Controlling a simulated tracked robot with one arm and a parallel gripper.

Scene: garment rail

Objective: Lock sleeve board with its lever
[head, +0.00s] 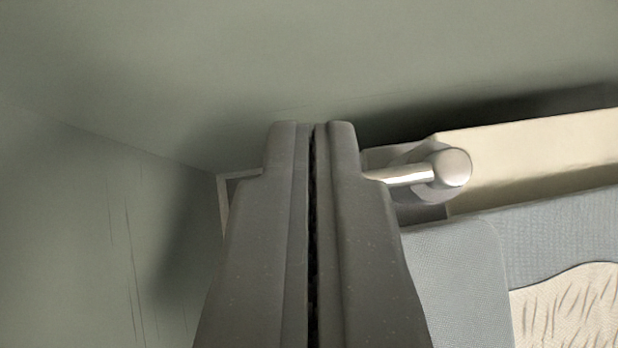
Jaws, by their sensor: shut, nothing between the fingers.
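The lever (405,176) is a short silver rod with a round knob end (452,168). It lies nearly level in the picture, just right of my fingertips, and its left end is hidden behind my right finger. It sits at a round grey pivot on a grey bracket (430,212). The sleeve board (455,270) looks like the light grey-blue padded piece at the lower right, though I cannot be sure. My gripper (312,128) is shut and empty in the middle. I cannot tell whether it touches the lever.
A cream beam or panel (540,150) runs right from the lever bracket. A pale patterned cloth (570,305) shows at the lower right. A thin pale frame edge (222,200) stands left of my gripper. A plain grey-green wall (200,60) fills the upper and left part, which is otherwise clear.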

